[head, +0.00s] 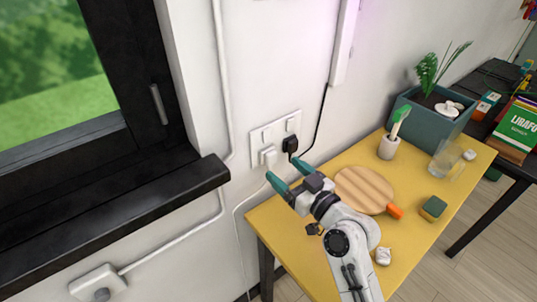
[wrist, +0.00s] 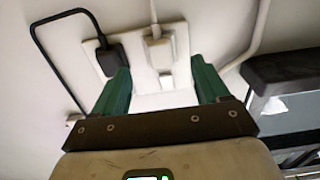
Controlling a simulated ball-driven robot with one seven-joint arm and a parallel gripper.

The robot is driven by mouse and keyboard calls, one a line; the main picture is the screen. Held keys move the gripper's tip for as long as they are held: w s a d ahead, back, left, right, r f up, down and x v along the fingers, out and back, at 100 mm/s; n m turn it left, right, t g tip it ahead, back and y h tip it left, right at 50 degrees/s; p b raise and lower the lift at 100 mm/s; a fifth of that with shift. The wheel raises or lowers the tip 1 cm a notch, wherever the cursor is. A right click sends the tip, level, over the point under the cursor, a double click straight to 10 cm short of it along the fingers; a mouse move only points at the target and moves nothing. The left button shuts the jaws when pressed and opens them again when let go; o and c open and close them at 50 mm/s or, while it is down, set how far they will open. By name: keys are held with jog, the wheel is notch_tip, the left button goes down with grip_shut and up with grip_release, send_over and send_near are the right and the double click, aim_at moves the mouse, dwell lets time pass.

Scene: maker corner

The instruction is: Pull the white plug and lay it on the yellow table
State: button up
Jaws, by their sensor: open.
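The white plug (head: 268,156) sits in the left part of a white wall socket plate (head: 262,135), its white cord hanging down the wall. In the wrist view the white plug (wrist: 158,50) is beyond my fingertips, roughly between their lines, with its cord running up. My gripper (head: 284,171) has green fingers and is open and empty, just in front of and below the plug, seemingly apart from it. The yellow table (head: 285,235) stands against the wall, below and right of the socket.
A black plug (head: 291,145) with a black cord sits right beside the white one. A dark windowsill (head: 120,215) juts out at left.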

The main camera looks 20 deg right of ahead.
aim_at(273, 160)
jog(key=shift+b+x, duration=0.6)
jog(key=shift+x, duration=2)
jog(key=shift+b, duration=0.45)
jog(key=shift+c, duration=0.2)
grip_shut()
jog(key=shift+b+v, duration=0.4)
jog(key=shift+v, duration=2.55)
